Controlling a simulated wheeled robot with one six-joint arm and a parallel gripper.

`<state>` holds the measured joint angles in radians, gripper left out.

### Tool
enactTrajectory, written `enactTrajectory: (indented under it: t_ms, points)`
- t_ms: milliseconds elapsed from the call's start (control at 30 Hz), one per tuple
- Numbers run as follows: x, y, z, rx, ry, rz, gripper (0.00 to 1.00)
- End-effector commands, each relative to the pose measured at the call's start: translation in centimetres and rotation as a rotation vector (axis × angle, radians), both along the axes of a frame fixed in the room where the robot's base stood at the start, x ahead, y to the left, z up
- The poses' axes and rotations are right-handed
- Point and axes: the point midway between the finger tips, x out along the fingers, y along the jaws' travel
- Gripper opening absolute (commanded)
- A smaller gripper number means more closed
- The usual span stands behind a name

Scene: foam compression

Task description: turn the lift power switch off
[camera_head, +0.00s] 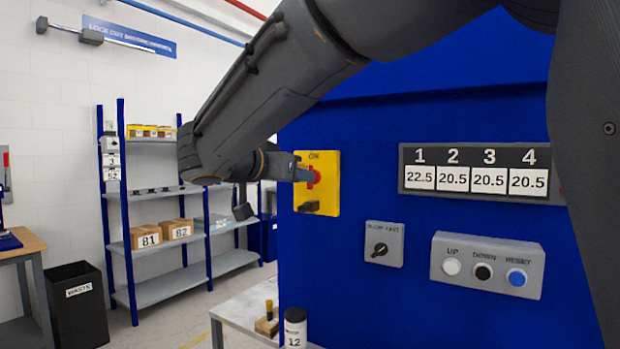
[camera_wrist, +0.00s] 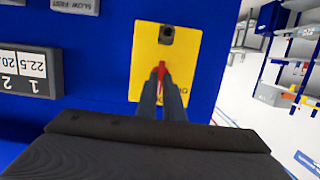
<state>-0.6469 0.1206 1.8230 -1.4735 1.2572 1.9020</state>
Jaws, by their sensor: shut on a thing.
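The lift power switch is a yellow plate (camera_head: 329,190) with a red rotary handle (camera_head: 313,176) on the blue machine face. The word ON shows above the handle, and a dark hasp or lock part (camera_head: 308,207) sits below it. My gripper (camera_head: 300,174) reaches the handle from the left. In the wrist view the yellow plate (camera_wrist: 180,48) appears upside down, and my gripper's fingers (camera_wrist: 161,88) are closed on the red handle (camera_wrist: 162,70). Only the handle's tip shows between the fingers, so its exact angle is hard to tell.
A SLOW/FAST knob box (camera_head: 384,245) and an UP, DOWN, RESET button box (camera_head: 487,265) are to the right, under a number panel (camera_head: 480,172). A bench (camera_head: 240,312) with a bottle marked 12 (camera_head: 295,328) stands below. Shelves (camera_head: 160,290) stand at the left.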

Motion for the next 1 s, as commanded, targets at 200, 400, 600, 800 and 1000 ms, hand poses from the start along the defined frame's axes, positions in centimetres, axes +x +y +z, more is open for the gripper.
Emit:
enactTrajectory:
  t_ms: [200,400,600,800,1000]
  points:
    - [-0.02,-0.05,-0.1,-0.002,0.003,-0.001,0.0]
    - [0.0,0.04,-0.06,-0.105,0.084,-0.002,0.0]
    - [0.08,0.12,-0.07,-0.249,0.198,-0.002,0.0]
    - [0.12,0.18,-0.14,-0.372,0.294,-0.002,0.0]
    - [0.15,0.2,-0.25,-0.415,0.328,-0.002,0.0]
